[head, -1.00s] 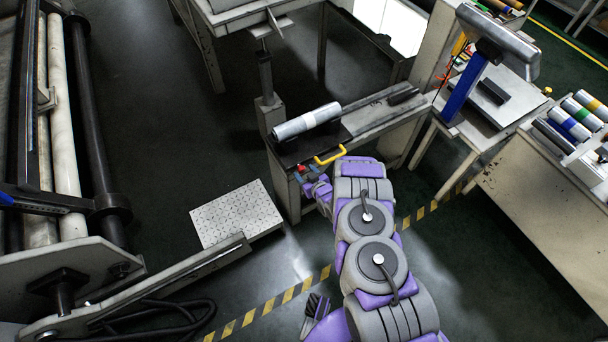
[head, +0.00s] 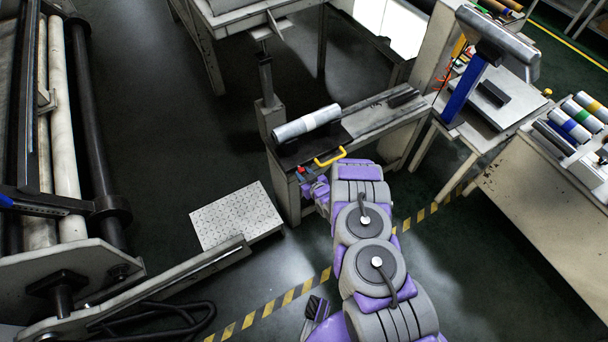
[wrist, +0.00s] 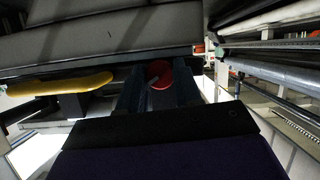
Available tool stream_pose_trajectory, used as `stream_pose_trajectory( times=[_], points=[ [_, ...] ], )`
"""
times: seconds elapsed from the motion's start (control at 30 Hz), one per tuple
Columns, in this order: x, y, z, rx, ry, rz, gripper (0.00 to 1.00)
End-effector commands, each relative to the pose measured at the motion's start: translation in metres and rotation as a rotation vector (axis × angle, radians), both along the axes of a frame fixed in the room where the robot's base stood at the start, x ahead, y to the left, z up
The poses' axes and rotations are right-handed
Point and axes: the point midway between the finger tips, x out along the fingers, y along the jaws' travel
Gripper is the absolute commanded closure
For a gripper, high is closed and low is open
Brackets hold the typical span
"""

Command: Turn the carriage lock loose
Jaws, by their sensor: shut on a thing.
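The carriage lock appears to be the small red knob (wrist: 159,74) seen in the wrist view. My gripper (wrist: 160,90) has its dark fingers on either side of it and is shut on it. The fingers hide part of the knob. In the head view the red knob (head: 301,169) is a small spot at the near end of the bench, with my purple gripper (head: 309,186) up against it. The carriage (head: 308,124) carries a silver roll on the bench. A yellow handle (head: 330,157) is beside the knob; it also shows at left in the wrist view (wrist: 62,84).
The bench (head: 385,117) runs back to the right. A checkered step plate (head: 236,214) and a large roller machine (head: 62,130) stand to the left. A table with several rolls (head: 570,120) is at right. Striped tape (head: 270,304) crosses the floor.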

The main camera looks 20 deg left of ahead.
Motion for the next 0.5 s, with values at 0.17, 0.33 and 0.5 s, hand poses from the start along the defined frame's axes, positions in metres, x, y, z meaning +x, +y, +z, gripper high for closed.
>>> stream_pose_trajectory(
  times=[0.17,0.33,0.5],
  points=[
    [-0.0006,-0.0004,-0.0001,-0.006,-0.005,0.000,0.97],
    [-0.0019,0.0004,0.0011,-0.036,-0.038,0.001,0.97],
    [-0.0021,0.0017,0.0035,-0.099,-0.114,0.001,0.97]
  ],
)
